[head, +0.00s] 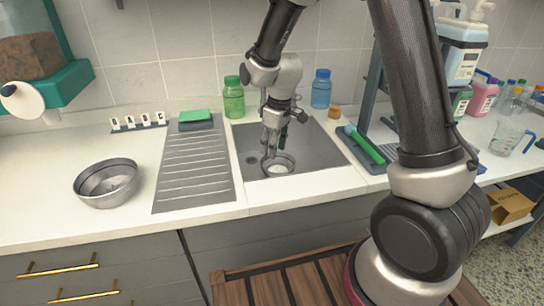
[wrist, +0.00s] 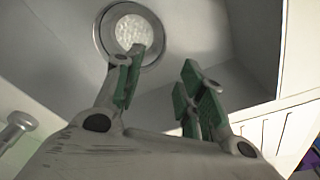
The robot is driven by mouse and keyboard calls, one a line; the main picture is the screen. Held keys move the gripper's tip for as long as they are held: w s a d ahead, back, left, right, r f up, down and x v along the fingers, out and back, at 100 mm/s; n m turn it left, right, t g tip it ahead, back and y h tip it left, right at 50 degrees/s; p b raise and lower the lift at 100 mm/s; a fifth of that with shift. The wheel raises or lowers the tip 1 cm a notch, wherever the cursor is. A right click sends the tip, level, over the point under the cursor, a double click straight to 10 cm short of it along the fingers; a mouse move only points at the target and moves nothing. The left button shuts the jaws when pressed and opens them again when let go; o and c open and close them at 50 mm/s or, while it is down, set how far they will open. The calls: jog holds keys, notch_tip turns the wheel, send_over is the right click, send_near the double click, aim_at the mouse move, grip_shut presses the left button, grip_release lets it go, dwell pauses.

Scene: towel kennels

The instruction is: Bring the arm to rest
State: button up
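My arm reaches over the counter from the right in the head view, and my gripper (head: 274,142) points down into the grey sink (head: 315,155). In the wrist view my gripper (wrist: 164,68) has its two green-padded fingers apart with nothing between them. I cannot tell how large the gap to the sink floor is.
A metal bowl (head: 107,184) stands left of the ribbed drainboard (head: 192,168). A green sponge (head: 195,117) lies at its back. A green bottle (head: 233,98) and a blue bottle (head: 321,90) stand behind the sink. A rack with bottles and a measuring jug (head: 507,138) are at the right.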

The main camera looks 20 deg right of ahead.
jog(key=shift+r, duration=0.35)
jog(key=shift+s, duration=0.1)
jog(key=s+d+r+m+t, duration=0.1)
jog(key=s+d+r+m, duration=0.3)
jog(key=s+d+r, duration=0.4)
jog(key=s+d+r+m+t+h, duration=0.1)
jog(key=s+d+r+m, duration=0.3)
jog(key=s+d+r, duration=0.5)
jog(key=s+r+t, duration=0.1)
jog(key=s+r, duration=0.3)
jog(key=s, duration=0.5)
jog(key=shift+d+m, duration=0.3)
jog(key=shift+m, duration=0.1)
